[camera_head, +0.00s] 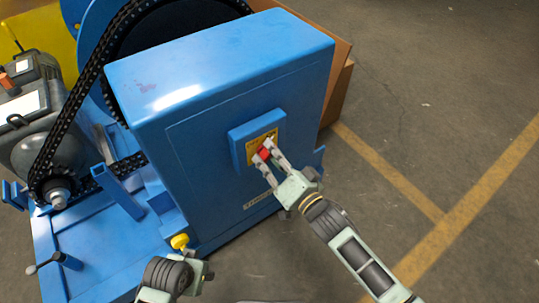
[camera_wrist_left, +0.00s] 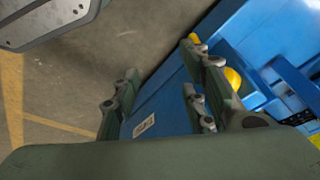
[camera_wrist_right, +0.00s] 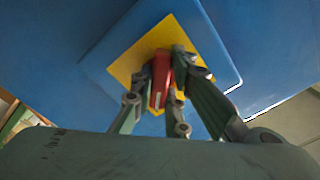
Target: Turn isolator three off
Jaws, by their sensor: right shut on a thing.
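The isolator is a red handle (camera_head: 264,153) on a yellow plate (camera_head: 251,149), set on a blue box on the front of the blue cabinet. My right gripper (camera_head: 268,157) is shut on the red handle, with one finger on each side. In the right wrist view the red handle (camera_wrist_right: 160,80) stands between the fingertips, roughly upright in the picture, in front of the yellow plate (camera_wrist_right: 137,62). A label (camera_head: 262,198) below is partly hidden by the right gripper; its number is unreadable. My left gripper (camera_wrist_left: 155,95) has its fingers apart and holds nothing, low before the cabinet.
The blue cabinet (camera_head: 220,75) stands on a blue base with a black chain (camera_head: 72,95), a large wheel and a grey motor (camera_head: 35,130). A yellow knob (camera_head: 180,241) sits near my left gripper. Cardboard boxes (camera_head: 338,90) stand behind. The floor at right is clear.

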